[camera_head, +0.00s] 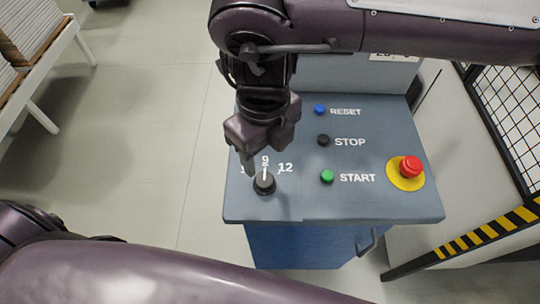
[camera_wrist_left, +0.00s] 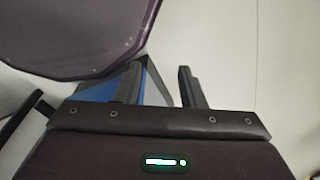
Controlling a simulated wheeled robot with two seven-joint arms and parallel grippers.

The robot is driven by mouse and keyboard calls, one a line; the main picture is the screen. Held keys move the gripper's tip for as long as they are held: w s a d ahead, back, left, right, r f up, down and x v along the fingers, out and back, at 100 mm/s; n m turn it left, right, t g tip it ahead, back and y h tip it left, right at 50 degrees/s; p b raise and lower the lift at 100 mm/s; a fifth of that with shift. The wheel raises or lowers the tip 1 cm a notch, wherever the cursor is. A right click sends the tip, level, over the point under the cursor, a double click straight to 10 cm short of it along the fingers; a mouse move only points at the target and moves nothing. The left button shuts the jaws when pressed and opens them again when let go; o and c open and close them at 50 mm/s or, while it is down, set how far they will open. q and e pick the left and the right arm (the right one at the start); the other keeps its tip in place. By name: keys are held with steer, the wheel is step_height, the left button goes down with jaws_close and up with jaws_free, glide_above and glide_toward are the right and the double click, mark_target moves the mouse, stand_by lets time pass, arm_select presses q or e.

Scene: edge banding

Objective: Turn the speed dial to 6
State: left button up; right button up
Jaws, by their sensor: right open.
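The speed dial (camera_head: 264,185) is a black round knob at the front left of the grey-blue control panel (camera_head: 305,208). Its white pointer line points up towards the printed 9. A 12 is printed to the right of the 9; the number on the left is mostly hidden by a gripper finger. My right gripper (camera_head: 263,163) hangs from above over the dial's far side, open, with its fingers apart. I cannot tell whether it touches the knob. My left gripper (camera_wrist_left: 160,86) is open and empty in the left wrist view, away from the dial.
On the panel are a blue RESET button (camera_head: 320,109), a black STOP button (camera_head: 323,140), a green START button (camera_head: 327,176) and a red emergency button (camera_head: 410,167) on a yellow base. A mesh fence (camera_head: 508,115) stands at right.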

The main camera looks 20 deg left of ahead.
mark_target(265, 179)
steer(key=f, duration=0.2)
steer(key=s+f+p, duration=0.1)
steer(key=f, duration=0.1)
steer(key=shift+s+f, duration=0.15)
steer(key=shift+f, duration=0.25)
steer(key=shift+w+f, duration=0.25)
steer(key=shift+f, duration=0.85)
steer(key=c, duration=1)
arm_select(q)
steer(key=shift+s+r, duration=0.35)
steer(key=shift+s, duration=0.2)
steer(key=shift+s+r, duration=0.3)
steer(key=shift+s, duration=0.25)
